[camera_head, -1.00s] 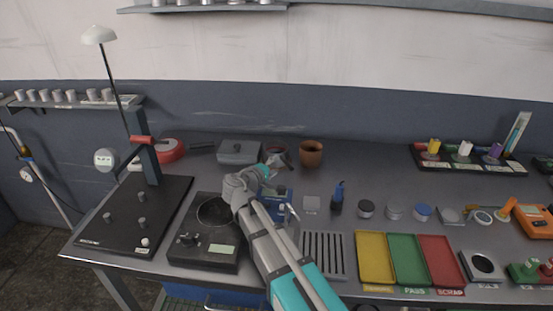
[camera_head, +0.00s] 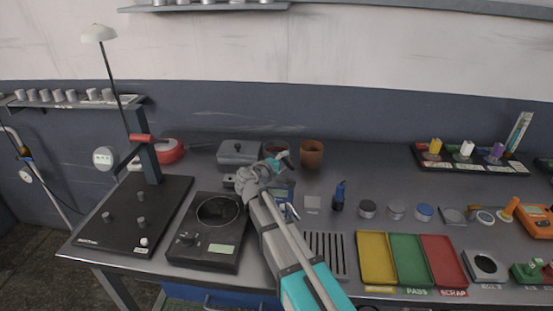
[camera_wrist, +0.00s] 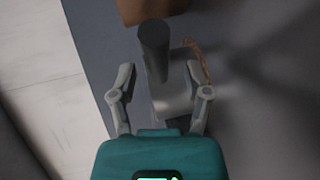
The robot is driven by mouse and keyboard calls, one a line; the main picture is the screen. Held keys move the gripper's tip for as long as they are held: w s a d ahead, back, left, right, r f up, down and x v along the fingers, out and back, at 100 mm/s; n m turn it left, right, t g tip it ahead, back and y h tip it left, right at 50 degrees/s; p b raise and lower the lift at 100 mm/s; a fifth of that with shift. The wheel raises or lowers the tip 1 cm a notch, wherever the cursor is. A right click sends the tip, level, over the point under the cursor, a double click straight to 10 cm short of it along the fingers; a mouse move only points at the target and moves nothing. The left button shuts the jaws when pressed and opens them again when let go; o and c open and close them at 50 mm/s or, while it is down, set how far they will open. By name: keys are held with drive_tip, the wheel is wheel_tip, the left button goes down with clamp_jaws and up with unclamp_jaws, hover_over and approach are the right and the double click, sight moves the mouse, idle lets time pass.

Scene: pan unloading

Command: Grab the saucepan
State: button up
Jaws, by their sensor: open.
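In the wrist view a dark cylindrical handle and a pale grey body with a copper-coloured curved edge, which look like the saucepan (camera_wrist: 175,100), lie between and beyond my fingers. My gripper (camera_wrist: 160,67) is open, with one finger on each side of the handle. I cannot tell whether either finger touches it. In the head view my gripper (camera_head: 283,158) is at the back of the bench, where a small dark, reddish-rimmed vessel shows partly behind it. The arm and wrist hide most of it.
A brown pot (camera_head: 311,153) stands just right of my gripper. A grey lidded box (camera_head: 238,152) is to the left, with a red round item (camera_head: 170,150) beyond. A black scale-like device (camera_head: 205,250) and yellow, green and red trays (camera_head: 408,285) lie in front.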

drive_tip(key=shift+c, duration=0.2)
clamp_jaws()
idle(0.3)
